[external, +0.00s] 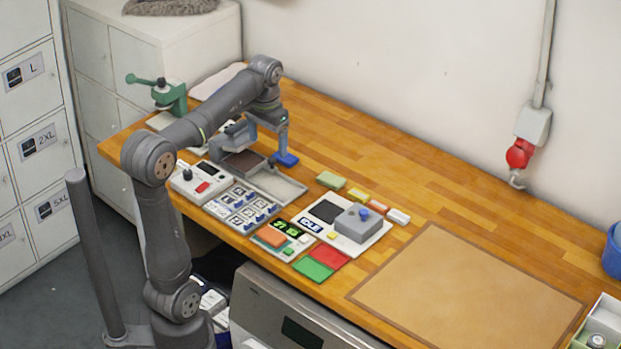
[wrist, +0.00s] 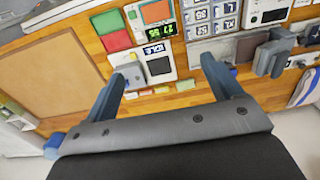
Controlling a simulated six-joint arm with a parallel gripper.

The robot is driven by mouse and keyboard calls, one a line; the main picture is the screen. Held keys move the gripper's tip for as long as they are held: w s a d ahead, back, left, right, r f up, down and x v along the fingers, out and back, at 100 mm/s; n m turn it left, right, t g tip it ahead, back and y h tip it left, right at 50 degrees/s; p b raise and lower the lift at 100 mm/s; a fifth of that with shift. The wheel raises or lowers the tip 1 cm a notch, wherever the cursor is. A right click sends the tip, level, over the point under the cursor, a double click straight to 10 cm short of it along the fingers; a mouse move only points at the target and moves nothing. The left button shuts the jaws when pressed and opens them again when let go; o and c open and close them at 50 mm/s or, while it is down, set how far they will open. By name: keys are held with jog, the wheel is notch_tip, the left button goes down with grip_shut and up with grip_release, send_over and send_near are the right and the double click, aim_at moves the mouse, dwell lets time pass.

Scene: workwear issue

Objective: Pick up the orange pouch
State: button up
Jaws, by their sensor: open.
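The orange pouch (external: 270,236) looks like a small flat orange rectangle. It lies near the table's front edge, on a pale unit with a green-digit display. In the wrist view the orange pouch (wrist: 156,11) is at the top, beyond the fingertips. My gripper (external: 262,142) is above the back part of the table, up and to the left of the pouch in the external view. In the wrist view my gripper (wrist: 166,72) has its two fingers wide apart with nothing held between them. The pouch is not touched by the gripper.
Green (external: 313,268) and red (external: 328,257) squares lie beside the display unit. A grey box on a white unit (external: 374,238) stands to its right. A numbered panel (external: 240,208) is to its left. Several small coloured blocks lie behind. A brown mat (external: 470,290) is clear.

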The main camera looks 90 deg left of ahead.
aim_at(272, 235)
jog(key=a+f+t+y, duration=0.1)
jog(key=a+f+y, duration=0.2)
jog(key=f, duration=0.8)
jog(key=a+f+t+y, duration=0.2)
jog(key=a+f, duration=0.1)
jog(key=f, duration=0.7)
jog(key=d+f, duration=0.1)
jog(key=f, duration=0.1)
jog(key=s+d+f+t+y, duration=0.1)
jog(key=f, duration=0.1)
jog(key=s+d+f+t+y, duration=0.1)
jog(key=f, duration=0.1)
jog(key=shift+s+d+f, duration=0.1)
jog(key=shift+s+f, duration=0.05)
jog(key=shift+s, duration=0.1)
jog(key=d+t, duration=0.1)
jog(key=d, duration=0.1)
jog(key=s+d+f+t, duration=0.1)
jog(key=d, duration=0.2)
jog(key=d+t+y, duration=0.1)
jog(key=d, duration=0.1)
jog(key=shift+s+d+f, duration=0.35)
jog(key=shift+s+d, duration=0.05)
jog(key=shift+x, duration=2.45)
jog(key=shift+w+r, duration=0.1)
jog(key=shift+c, duration=0.4)
jog(key=c, duration=0.7)
jog(key=shift+r, duration=0.15)
jog(key=shift+c, duration=0.2)
